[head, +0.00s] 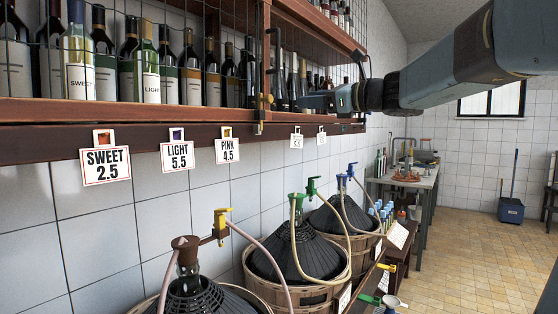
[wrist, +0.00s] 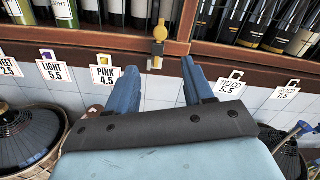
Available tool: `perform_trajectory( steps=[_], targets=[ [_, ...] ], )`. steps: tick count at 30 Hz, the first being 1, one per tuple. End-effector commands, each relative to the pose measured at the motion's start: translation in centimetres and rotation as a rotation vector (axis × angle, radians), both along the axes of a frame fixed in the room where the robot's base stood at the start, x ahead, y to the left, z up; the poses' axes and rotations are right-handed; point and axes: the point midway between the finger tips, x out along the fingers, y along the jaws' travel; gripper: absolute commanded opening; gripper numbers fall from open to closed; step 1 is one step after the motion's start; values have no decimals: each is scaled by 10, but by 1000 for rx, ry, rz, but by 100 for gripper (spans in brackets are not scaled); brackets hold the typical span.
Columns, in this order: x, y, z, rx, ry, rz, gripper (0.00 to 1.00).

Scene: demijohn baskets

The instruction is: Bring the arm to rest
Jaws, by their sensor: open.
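My blue-grey arm reaches in from the upper right of the head view. My gripper (head: 303,102) is in front of the wooden bottle shelf (head: 222,111), near its lower edge. In the wrist view my gripper (wrist: 159,66) has its two blue fingers well apart with nothing between them. Beyond the fingertips are the shelf edge and a yellow-and-dark latch-like fitting (wrist: 159,38); the fitting also shows in the head view (head: 265,101). I cannot tell the exact gap between the fingertips and the shelf.
Bottles (head: 145,70) stand behind wire mesh; price tags, such as PINK 4.5 (head: 227,150), hang below. Basketed demijohns with taps (head: 297,255) line the wall underneath. A grey table (head: 412,182) stands farther back. The tiled floor (head: 480,255) at right is mostly clear.

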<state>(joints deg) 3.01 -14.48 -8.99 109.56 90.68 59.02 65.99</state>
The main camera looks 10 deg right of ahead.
Motion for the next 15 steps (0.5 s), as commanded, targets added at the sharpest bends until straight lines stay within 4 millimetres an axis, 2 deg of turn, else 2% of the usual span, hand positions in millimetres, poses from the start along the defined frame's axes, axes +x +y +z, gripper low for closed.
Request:
perform_trajectory(
  steps=[2,5,8,15],
  targets=[
    [-4,2,-4,-26,-5,3,52],
    [-17,8,-20,-126,-26,18,52],
    [-39,17,-50,-308,-67,51,52],
    [-108,24,-140,-857,-217,214,52]
  ],
)
